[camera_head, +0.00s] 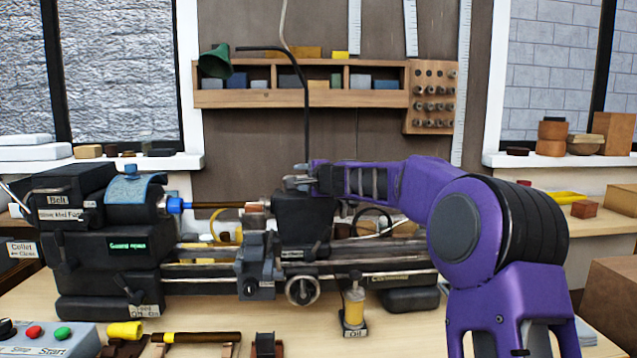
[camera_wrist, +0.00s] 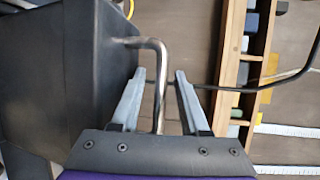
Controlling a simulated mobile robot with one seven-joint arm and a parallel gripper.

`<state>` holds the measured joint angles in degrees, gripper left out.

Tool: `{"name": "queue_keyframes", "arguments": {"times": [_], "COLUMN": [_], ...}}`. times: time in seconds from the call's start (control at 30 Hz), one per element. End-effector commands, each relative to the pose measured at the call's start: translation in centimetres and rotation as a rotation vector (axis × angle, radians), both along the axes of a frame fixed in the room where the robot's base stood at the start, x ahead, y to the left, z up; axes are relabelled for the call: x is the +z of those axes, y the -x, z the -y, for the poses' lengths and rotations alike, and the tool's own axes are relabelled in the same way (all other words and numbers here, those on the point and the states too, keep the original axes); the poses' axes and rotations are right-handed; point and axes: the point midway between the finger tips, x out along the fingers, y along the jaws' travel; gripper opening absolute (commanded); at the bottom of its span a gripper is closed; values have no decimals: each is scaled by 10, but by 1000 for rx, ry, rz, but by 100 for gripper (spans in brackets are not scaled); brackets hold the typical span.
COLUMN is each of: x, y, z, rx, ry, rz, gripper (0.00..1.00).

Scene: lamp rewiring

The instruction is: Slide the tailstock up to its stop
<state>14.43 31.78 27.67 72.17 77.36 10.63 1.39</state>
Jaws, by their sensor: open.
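The tailstock (camera_head: 300,215) is a dark block on the lathe bed, right of the headstock (camera_head: 110,225). It fills the left of the wrist view (camera_wrist: 55,75) as a dark grey body. A bent metal lever (camera_wrist: 158,85) comes off it and runs between my fingers. My gripper (camera_head: 298,180) is at the top of the tailstock in the head view. In the wrist view my gripper (camera_wrist: 160,72) is open, one grey finger on each side of the lever, with gaps visible. A thin dark rod (camera_head: 220,205) spans from the blue collet (camera_head: 178,204) towards the tailstock. The stop cannot be made out.
A carriage with a handwheel (camera_head: 303,290) sits on the bed below the tailstock. A black lamp arm (camera_head: 303,100) hangs close behind my gripper. A wooden shelf (camera_head: 300,98) is on the back wall. An oil bottle (camera_head: 354,305) stands in front.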

Motion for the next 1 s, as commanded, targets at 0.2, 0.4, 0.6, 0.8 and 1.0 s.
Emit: {"name": "queue_keyframes", "arguments": {"times": [0.2,0.4,0.6,0.8,1.0], "x": [3,15,21,25,27], "y": [37,76,111,135,143], "z": [17,33,47,56,60], "rx": [-4,-2,-1,0,1], "ry": [2,2,3,2,-1], "rz": [3,1,0,0,-1], "gripper": [45,45,45,45,45]}}
